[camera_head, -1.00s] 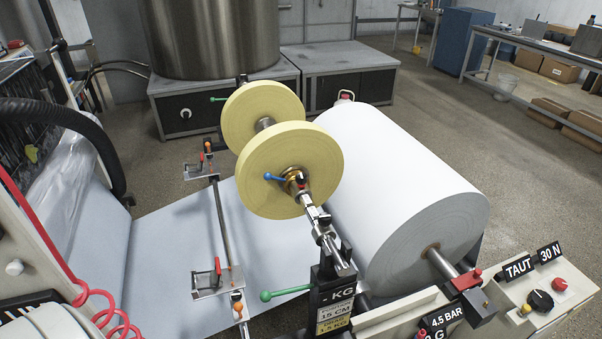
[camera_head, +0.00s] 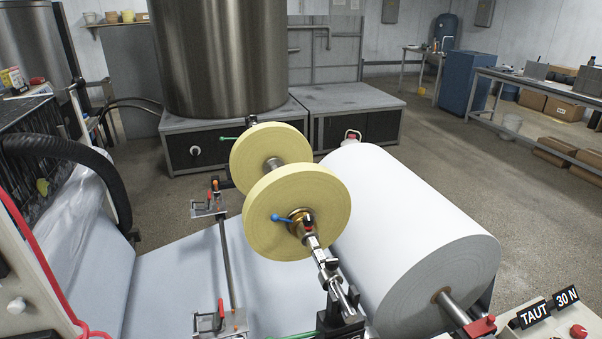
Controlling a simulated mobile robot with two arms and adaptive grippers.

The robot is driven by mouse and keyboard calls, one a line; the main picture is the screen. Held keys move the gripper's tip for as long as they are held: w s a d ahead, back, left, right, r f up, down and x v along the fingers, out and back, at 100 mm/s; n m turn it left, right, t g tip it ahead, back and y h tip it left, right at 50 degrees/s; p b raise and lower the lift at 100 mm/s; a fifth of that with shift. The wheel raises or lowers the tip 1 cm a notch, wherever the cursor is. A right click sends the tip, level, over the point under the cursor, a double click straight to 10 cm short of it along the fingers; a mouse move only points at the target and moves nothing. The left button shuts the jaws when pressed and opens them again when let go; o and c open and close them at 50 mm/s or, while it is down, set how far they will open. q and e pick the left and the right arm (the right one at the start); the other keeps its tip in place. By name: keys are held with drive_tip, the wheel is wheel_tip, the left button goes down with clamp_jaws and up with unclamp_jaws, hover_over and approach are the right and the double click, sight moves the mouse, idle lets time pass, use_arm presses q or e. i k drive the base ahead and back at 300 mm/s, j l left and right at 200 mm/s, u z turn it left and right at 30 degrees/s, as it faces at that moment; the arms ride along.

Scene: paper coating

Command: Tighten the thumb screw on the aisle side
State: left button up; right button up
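Two yellow tape rolls sit on a metal shaft (camera_head: 313,242), a far one (camera_head: 257,137) and a near one (camera_head: 275,228). A brass collar (camera_head: 297,217) with a blue-handled lever (camera_head: 284,217) sits at the near roll's hub, with a small red and black part (camera_head: 309,223) beside it. A green handle (camera_head: 228,139) shows by the far roll. Which part is the aisle-side thumb screw I cannot tell, nor whether it is tight. Neither of my grippers is in view.
A large white paper roll (camera_head: 405,225) lies right of the shaft. A bar (camera_head: 225,262) with red-handled clamps (camera_head: 219,318) crosses the pale web (camera_head: 172,285). A control panel (camera_head: 548,325) is at lower right. Open floor (camera_head: 535,215) lies beyond the paper roll.

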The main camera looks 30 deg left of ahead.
sight(307, 220)
drive_tip(key=k+j+u, duration=0.15)
drive_tip(key=u, duration=0.2)
drive_tip(key=j+u, duration=0.4)
drive_tip(key=k+l, duration=0.05)
drive_tip(key=l, duration=0.05)
